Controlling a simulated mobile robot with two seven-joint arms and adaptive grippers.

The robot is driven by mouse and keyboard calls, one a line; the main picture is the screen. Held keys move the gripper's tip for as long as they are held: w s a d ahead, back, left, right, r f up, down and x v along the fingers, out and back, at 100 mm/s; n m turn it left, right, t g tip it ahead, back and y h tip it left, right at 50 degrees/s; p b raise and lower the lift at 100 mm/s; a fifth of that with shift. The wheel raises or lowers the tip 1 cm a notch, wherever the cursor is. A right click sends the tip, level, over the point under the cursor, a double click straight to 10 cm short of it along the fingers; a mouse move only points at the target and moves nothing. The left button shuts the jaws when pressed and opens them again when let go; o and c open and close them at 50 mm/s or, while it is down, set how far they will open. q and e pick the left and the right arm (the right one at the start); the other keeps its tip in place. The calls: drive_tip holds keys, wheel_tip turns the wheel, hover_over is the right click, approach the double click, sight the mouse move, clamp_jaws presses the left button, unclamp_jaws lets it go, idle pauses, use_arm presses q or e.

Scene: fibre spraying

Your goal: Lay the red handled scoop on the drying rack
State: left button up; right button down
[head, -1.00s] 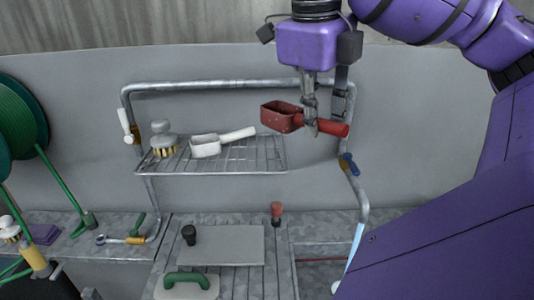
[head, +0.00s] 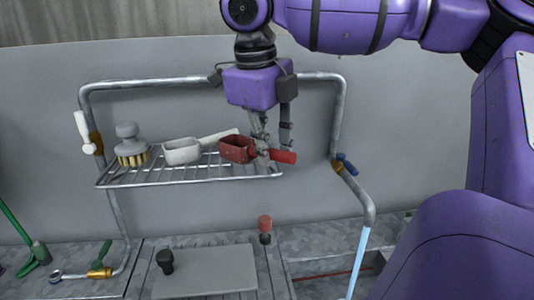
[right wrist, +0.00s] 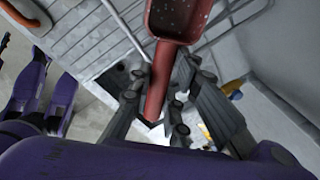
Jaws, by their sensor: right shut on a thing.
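The red handled scoop (head: 238,150) is held by my right gripper (head: 264,152), which is shut on its red handle. The scoop's bowl is over the right part of the wire drying rack (head: 205,172), and the handle points right past the rack's edge. I cannot tell whether the scoop touches the wires. The scoop also shows in the right wrist view (right wrist: 178,20), with its handle between the fingers and the rack wires beyond. My left gripper is not in the head view.
A white scoop (head: 182,152) lies mid-rack and a round brush (head: 130,150) stands at its left end. A metal pipe frame (head: 210,83) surrounds the rack. Below are a grey board (head: 205,272) with a black knob and a red-topped thing (head: 265,225). The wall behind is bare.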

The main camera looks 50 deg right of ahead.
drive_tip(key=shift+f, duration=0.45)
drive_tip(key=c, duration=1.6)
unclamp_jaws()
drive_tip(key=shift+f, duration=0.15)
drive_tip(key=shift+c, duration=0.2)
wheel_tip(320, 180, up, 12)
drive_tip(key=a, duration=0.2)
drive_tip(key=shift+s+a, duration=0.15)
